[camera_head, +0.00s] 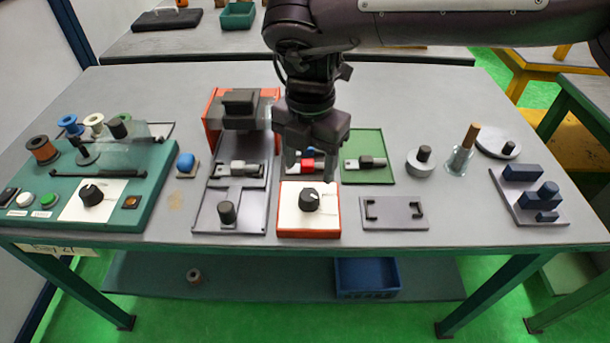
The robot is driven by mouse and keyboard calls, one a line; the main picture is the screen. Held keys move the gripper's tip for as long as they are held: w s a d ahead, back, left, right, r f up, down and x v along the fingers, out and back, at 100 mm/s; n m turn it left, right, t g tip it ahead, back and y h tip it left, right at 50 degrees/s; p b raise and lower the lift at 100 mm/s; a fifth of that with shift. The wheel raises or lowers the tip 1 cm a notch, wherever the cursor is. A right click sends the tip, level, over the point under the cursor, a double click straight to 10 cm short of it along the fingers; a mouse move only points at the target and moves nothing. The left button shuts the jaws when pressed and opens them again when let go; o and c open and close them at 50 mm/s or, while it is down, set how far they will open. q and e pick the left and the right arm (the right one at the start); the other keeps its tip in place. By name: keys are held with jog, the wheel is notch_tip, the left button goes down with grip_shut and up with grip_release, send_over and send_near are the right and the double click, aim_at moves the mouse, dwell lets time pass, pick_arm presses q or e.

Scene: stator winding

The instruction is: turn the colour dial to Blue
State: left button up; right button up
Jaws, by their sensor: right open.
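A black dial knob (91,195) with a white pointer mark sits on a white plate on the green panel (150,190) at the left. Several coloured spools, including a brown one (41,149) and a blue one (69,124), stand behind it. A second black knob (309,199) sits on the white top of an orange box (310,234) at the front middle. I cannot tell which knob is the colour dial, and any labels are too small to read. My right gripper (310,170) is open, pointing down just behind the orange box's knob. My left gripper is not in view.
A red and blue part (307,163) lies below my right gripper, partly hidden. A grey fixture (233,190) stands left of the orange box, and a green tray (376,143) right of it. A grey plate with two black brackets (394,213) lies front right.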

aim_at(309, 194)
jog(key=shift+s+d+f, duration=0.1)
jog(key=shift+s+f, duration=0.05)
jog(key=shift+f, duration=0.25)
notch_tip(309, 194, down, 6)
jog(key=shift+f, duration=0.25)
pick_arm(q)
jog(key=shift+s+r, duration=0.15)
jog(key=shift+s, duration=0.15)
pick_arm(e)
jog(key=shift+f, duration=0.1)
jog(key=c, duration=1)
